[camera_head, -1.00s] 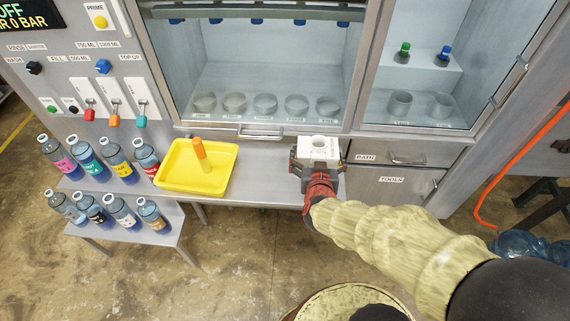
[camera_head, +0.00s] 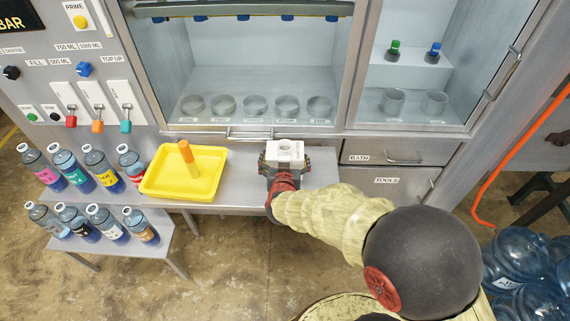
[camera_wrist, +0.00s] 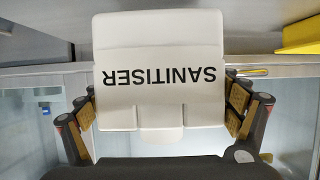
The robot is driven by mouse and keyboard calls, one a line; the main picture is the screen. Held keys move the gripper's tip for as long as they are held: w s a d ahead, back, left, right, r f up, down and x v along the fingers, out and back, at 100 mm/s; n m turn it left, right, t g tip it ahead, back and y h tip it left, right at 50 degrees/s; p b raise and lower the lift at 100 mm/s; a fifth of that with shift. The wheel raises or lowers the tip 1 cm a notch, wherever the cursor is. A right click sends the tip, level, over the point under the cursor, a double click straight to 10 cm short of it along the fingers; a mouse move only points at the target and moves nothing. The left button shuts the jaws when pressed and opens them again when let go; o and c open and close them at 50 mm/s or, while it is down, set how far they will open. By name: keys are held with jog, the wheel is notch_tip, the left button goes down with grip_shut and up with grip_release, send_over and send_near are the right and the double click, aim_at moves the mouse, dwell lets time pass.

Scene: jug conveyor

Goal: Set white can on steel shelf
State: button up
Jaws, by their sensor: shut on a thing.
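The white can (camera_head: 285,151) is a boxy white container with a round opening on top. In the wrist view it (camera_wrist: 158,95) fills the middle, and its label "SANITISER" appears upside down. My gripper (camera_head: 286,165) is shut on it, with padded fingers on both of its sides. The can is at the steel shelf (camera_head: 240,190), the grey ledge under the cabinet, near its right part. I cannot tell whether the can's base touches the shelf.
A yellow tray (camera_head: 160,188) with an orange-handled tool (camera_head: 187,157) stands left on the shelf. Several labelled bottles (camera_head: 97,165) stand further left. A glass-fronted cabinet (camera_head: 245,70) with several cups is behind. Drawers marked BATH (camera_head: 385,152) and TOOLS (camera_head: 390,182) are at right. Blue jugs (camera_head: 520,262) lie lower right.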

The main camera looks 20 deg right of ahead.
jog(key=shift+f+b, duration=0.35)
jog(key=shift+f, duration=0.35)
jog(key=shift+f, duration=0.15)
jog(key=o, duration=1.8)
jog(key=shift+f, duration=0.15)
jog(key=shift+o, duration=0.2)
